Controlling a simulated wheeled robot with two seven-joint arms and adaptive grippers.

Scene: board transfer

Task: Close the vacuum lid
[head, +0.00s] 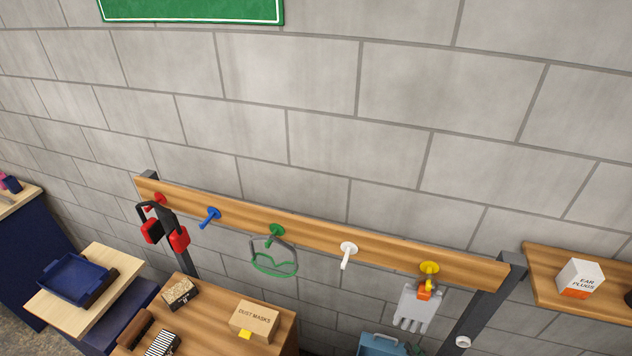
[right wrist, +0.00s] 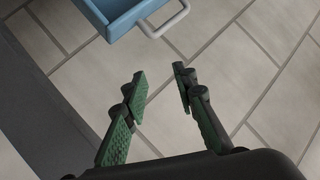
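No vacuum lid can be made out for certain in either view. A blue box-like thing (head: 382,346) is cut off at the bottom edge of the head view. A blue open-topped part with a pale grey handle (right wrist: 128,12) shows at the top of the right wrist view, and I cannot tell if it belongs to the vacuum. My right gripper (right wrist: 160,78) is open and empty above the tiled floor, apart from the handle. A small dark green bit of it seems to show beside the blue thing in the head view (head: 415,348). My left gripper is not in view.
A wooden peg rail (head: 310,233) holds red ear muffs (head: 179,237), green goggles (head: 274,265) and a grey glove (head: 413,310). A wooden table (head: 213,310) bears a dust masks box (head: 255,318). A shelf (head: 555,293) holds an ear plugs box (head: 580,278).

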